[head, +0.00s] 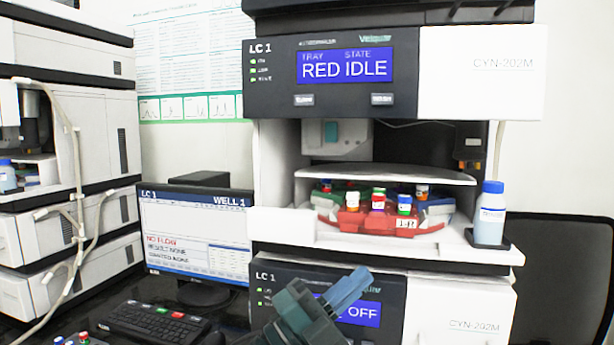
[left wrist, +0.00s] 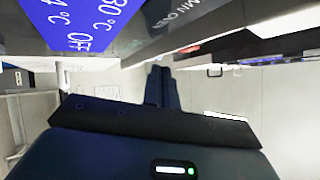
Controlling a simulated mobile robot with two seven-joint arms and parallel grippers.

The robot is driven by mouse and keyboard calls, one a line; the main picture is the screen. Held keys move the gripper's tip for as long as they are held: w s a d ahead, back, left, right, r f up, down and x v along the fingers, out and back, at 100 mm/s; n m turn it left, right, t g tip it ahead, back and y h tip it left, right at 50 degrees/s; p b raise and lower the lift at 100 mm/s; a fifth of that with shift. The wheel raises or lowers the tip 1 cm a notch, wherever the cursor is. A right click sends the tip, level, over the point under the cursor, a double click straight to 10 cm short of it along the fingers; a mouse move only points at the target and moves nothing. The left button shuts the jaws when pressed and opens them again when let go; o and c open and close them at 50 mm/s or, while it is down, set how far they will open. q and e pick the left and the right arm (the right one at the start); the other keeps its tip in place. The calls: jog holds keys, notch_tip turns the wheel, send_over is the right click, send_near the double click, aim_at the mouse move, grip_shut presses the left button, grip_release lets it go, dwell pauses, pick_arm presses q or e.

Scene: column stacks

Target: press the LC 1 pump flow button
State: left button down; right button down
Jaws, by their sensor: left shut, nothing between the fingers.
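The LC 1 stack fills the middle and right of the head view. Its upper module (head: 480,80) has a blue display reading "RED IDLE". Its lower module (head: 455,310) also carries an LC 1 label, with a blue display partly hidden by my left gripper and reading "OFF". My left gripper (head: 350,288) is shut and empty in front of that lower panel. In the left wrist view, its fingers (left wrist: 158,85) are together, with a blue display (left wrist: 80,22) showing temperatures and "OFF" at upper left. I cannot make out a pump flow button. My right gripper is not in view.
An open bay holds a red tray (head: 395,222) with capped vials, beside a blue-capped bottle (head: 491,212). A monitor (head: 195,235) labelled LC 1 reads "NO FLOW". A keyboard (head: 155,321) lies below it. Another instrument stack (head: 105,135) stands at left.

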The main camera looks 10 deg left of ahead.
pick_arm(q)
jog(key=s+d+r+m+g+h, duration=0.1)
jog(key=s+r+m+g, duration=0.2)
jog(key=r+m+g, duration=1.35)
jog(key=s+a+r+m+t+y, duration=0.2)
jog(key=r+t, duration=0.3)
jog(key=r, duration=0.3)
jog(key=s+a+r+m+t+y, duration=0.2)
jog(key=a+r+m+t, duration=0.2)
jog(key=r, duration=0.4)
jog(key=s+a+r+m+t+y, duration=0.1)
jog(key=s+a+r+m+t, duration=0.1)
jog(key=r+t, duration=0.4)
notch_tip(320, 180, up, 3)
jog(key=shift+s+a+r+m+y, duration=0.1)
jog(key=shift+s+a+m+y, duration=0.45)
jog(key=shift+a, duration=0.6)
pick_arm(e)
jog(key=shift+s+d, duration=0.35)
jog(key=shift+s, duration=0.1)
pick_arm(q)
jog(key=shift+w+h, duration=0.3)
jog(key=shift+h, duration=0.05)
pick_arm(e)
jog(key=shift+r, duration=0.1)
